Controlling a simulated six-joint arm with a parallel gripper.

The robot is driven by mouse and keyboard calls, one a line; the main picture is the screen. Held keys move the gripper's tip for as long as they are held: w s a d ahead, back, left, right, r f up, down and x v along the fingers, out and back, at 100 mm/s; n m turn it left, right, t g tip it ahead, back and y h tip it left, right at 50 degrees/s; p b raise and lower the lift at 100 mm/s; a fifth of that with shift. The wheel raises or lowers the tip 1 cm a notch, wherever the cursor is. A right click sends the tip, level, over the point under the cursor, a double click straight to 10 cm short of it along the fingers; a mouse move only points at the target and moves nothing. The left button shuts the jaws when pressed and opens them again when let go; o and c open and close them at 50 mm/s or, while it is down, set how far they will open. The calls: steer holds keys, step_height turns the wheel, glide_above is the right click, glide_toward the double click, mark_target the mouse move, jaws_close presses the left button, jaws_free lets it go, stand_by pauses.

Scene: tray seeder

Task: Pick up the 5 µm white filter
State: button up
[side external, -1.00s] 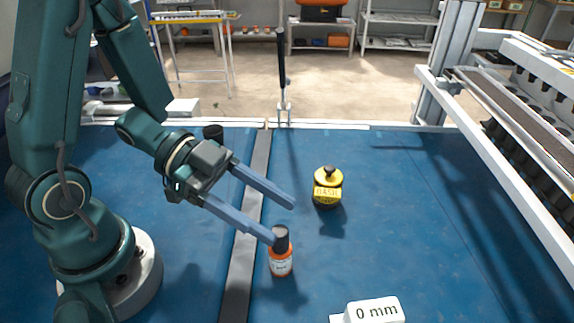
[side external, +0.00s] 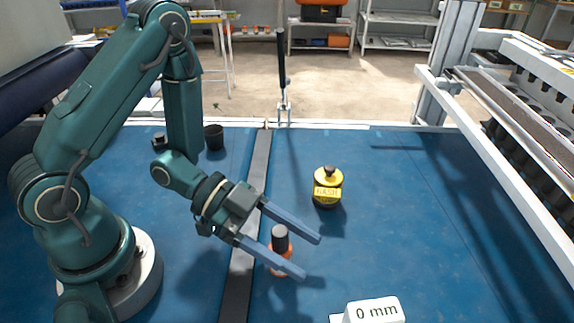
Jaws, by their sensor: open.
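I cannot identify a 5 µm white filter in the side view. My gripper (side external: 311,258) is open and points down to the right over the blue mat. A small orange bottle with a dark cap (side external: 280,237) shows between its two fingers. The near finger crosses in front of the bottle's body and hides part of it. I cannot tell whether the fingers touch the bottle. The fingers hold nothing that I can see.
A yellow jar with a dark knob (side external: 327,187) stands behind the gripper. A white block marked "0 mm" (side external: 376,311) lies at the front. A black cup (side external: 213,137) stands back left. A metal frame (side external: 500,150) borders the right. The blue mat (side external: 420,220) is clear right of the jar.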

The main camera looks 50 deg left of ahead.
steer(key=shift+w+d+f, duration=0.1)
steer(key=shift+d, duration=0.2)
jaws_close()
